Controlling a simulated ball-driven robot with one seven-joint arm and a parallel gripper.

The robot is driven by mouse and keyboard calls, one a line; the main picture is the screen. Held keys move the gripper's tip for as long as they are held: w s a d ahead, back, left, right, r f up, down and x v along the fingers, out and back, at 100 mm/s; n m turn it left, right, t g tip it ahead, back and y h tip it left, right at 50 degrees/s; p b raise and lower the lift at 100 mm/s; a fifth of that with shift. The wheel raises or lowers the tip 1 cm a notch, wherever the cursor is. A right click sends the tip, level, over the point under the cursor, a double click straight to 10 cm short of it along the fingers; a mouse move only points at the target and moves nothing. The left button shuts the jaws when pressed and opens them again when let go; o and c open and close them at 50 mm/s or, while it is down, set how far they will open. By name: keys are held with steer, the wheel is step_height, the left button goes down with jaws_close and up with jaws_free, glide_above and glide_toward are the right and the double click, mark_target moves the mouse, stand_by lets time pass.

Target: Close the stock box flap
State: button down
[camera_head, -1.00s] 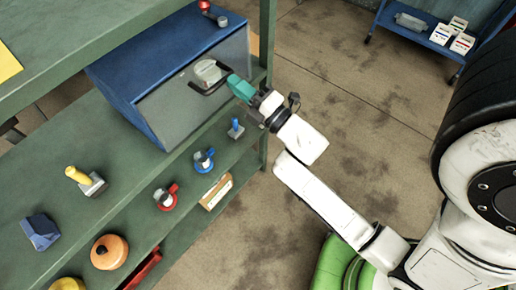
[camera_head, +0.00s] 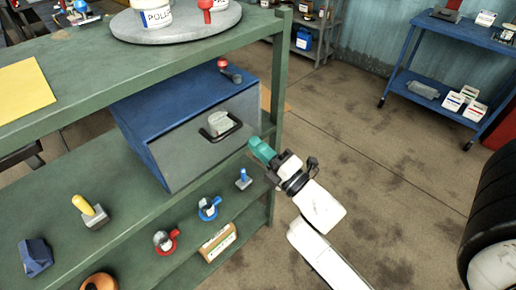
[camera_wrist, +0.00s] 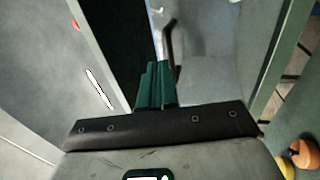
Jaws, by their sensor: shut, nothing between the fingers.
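The stock box (camera_head: 185,98) is a blue box on the green shelf, with a grey front flap (camera_head: 185,158) that carries a black handle (camera_head: 220,129). In the wrist view a dark gap lies along the flap (camera_wrist: 215,55), between it and the panel on the left, so the flap looks partly open. The handle (camera_wrist: 170,40) also shows there, just beyond the fingers. My gripper (camera_head: 261,150), with teal fingers, is shut and empty, to the right of the handle and close to the flap. Its fingers (camera_wrist: 156,85) show together in the wrist view. Whether they touch the flap I cannot tell.
The green shelf's post (camera_head: 277,110) stands close beside the box and my gripper. A blue-handled tool (camera_head: 243,180) and red and blue clamps (camera_head: 208,208) sit below. A yellow-handled tool (camera_head: 90,211) is at left. Open floor (camera_head: 370,180) lies to the right.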

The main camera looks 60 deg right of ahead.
steer(key=b+v, duration=0.2)
steer(key=v, duration=0.7)
steer(key=shift+s+r, duration=0.2)
steer(key=shift+r, duration=0.1)
steer(key=shift+a, duration=0.1)
